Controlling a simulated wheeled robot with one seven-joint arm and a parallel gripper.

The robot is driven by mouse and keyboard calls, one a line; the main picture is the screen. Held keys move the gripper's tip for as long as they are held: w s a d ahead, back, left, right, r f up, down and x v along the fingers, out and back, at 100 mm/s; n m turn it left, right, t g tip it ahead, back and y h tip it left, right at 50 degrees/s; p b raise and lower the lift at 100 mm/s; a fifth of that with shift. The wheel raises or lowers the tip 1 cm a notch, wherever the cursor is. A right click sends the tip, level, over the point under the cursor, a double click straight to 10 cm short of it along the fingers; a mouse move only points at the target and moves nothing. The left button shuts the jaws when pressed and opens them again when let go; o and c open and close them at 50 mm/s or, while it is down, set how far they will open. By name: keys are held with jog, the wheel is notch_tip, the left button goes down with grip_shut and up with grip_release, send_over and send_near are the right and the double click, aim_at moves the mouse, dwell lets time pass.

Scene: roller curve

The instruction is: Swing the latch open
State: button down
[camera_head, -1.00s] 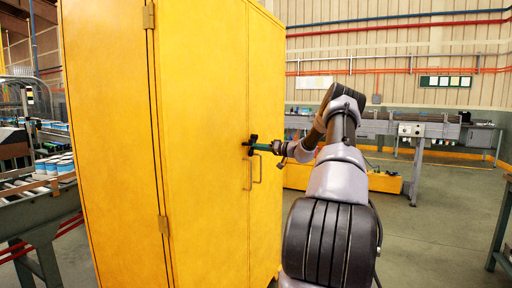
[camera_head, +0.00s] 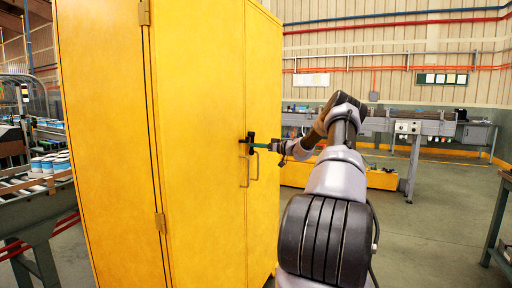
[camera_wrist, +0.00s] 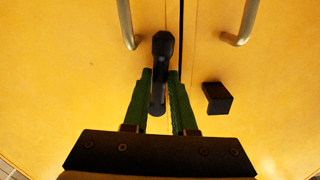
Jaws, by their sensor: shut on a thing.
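The black latch (camera_wrist: 162,46) is on the yellow cabinet's doors, just left of the door seam in the wrist view. It lies roughly along the seam. A black catch bracket (camera_wrist: 217,98) sits on the other door, right of the seam and apart from the latch. My gripper (camera_wrist: 160,76) has its green fingers on both sides of the latch and is shut on it. In the head view, my gripper (camera_head: 257,146) reaches the latch (camera_head: 248,139) from the right. The fingers partly hide the latch's lower part in the wrist view.
The yellow cabinet (camera_head: 205,80) has both doors closed. Two metal handles, left (camera_wrist: 126,22) and right (camera_wrist: 243,22) in the wrist view, flank the seam close to my fingers. A conveyor (camera_head: 40,210) stands at left. Open floor (camera_head: 430,220) lies at right.

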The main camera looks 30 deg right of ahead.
jog(key=c, duration=0.7)
grip_release()
jog(key=v, duration=1)
jog(key=shift+s+d, duration=0.3)
jog(key=shift+s+d, duration=0.1)
